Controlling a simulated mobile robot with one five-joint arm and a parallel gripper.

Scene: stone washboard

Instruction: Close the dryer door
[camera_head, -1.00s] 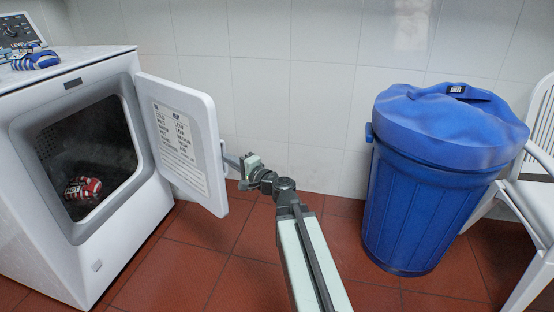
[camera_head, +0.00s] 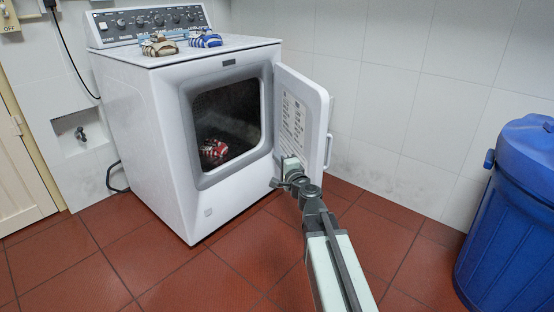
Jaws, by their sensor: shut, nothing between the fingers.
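The white dryer (camera_head: 150,150) stands against the back wall, turned a little to the right. Its door (camera_head: 303,112) is hinged on the right side and stands wide open, with its label side facing left and a handle on its right edge. Through the opening I see the dark drum (camera_head: 235,110) with a red and white striped item (camera_head: 213,150) inside. My gripper (camera_head: 278,183) is shut and empty, in front of the lower part of the door. I cannot tell whether it touches the door.
A tan item (camera_head: 158,45) and a blue striped item (camera_head: 205,39) lie on the dryer top. A blue lidded bin (camera_head: 510,210) stands at the right. The red tiled floor (camera_head: 190,275) in front of the dryer is clear.

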